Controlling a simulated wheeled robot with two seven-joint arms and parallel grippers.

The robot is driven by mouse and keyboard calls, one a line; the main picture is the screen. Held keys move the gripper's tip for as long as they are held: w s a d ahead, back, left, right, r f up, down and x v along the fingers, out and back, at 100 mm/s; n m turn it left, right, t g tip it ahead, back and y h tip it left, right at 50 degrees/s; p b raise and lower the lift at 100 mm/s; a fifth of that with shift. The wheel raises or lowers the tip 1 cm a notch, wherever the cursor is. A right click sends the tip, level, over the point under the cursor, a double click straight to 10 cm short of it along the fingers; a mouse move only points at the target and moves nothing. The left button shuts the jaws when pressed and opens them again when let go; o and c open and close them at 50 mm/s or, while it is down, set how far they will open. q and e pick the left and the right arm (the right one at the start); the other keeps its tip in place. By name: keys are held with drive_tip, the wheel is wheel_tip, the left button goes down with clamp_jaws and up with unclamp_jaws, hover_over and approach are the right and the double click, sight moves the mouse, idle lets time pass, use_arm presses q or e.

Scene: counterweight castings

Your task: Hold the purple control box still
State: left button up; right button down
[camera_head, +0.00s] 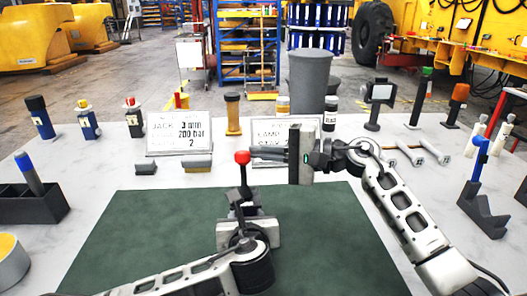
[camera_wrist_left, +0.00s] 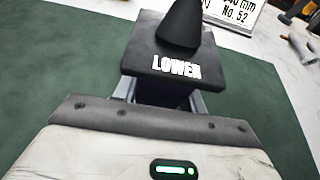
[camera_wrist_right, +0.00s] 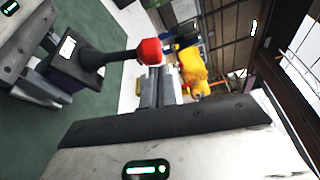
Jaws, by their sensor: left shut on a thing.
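The control box (camera_head: 239,194) stands on the green mat (camera_head: 130,245) and looks nearly black rather than clearly purple. A black lever with a red knob (camera_head: 242,157) rises upright from its top. In the left wrist view the box's top (camera_wrist_left: 158,62) reads LOWER. My left gripper (camera_head: 243,212) is shut on the box, a finger on each side of its body below the top plate. My right gripper (camera_head: 262,152) is shut and empty, beside the red knob and apart from it. Its fingers also show close together in the right wrist view (camera_wrist_right: 156,88).
Two printed signs (camera_head: 179,133) stand behind the mat, one partly hidden by my right gripper. A dark holder (camera_head: 30,203) stands left, a blue-handled tool (camera_head: 481,190) right. The mat's front and left are clear.

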use_arm(q)
drive_tip(key=shift+f, duration=0.1)
use_arm(e)
drive_tip(key=shift+s, duration=0.3)
idle(0.3)
drive_tip(key=shift+s+r, duration=0.2)
drive_tip(key=shift+s, duration=0.4)
drive_tip(key=shift+s+r, duration=0.2)
drive_tip(key=shift+s, duration=0.35)
drive_tip(key=shift+s+f, duration=0.15)
drive_tip(key=shift+s, duration=1.75)
drive_tip(key=shift+d, duration=0.1)
approach(249, 155)
drive_tip(key=d, duration=0.1)
drive_tip(key=s+d, duration=0.1)
drive_tip(key=d, duration=0.1)
drive_tip(key=d+f, duration=0.1)
drive_tip(key=d, duration=0.1)
drive_tip(key=shift+s+d, duration=0.15)
drive_tip(key=shift+d, duration=0.1)
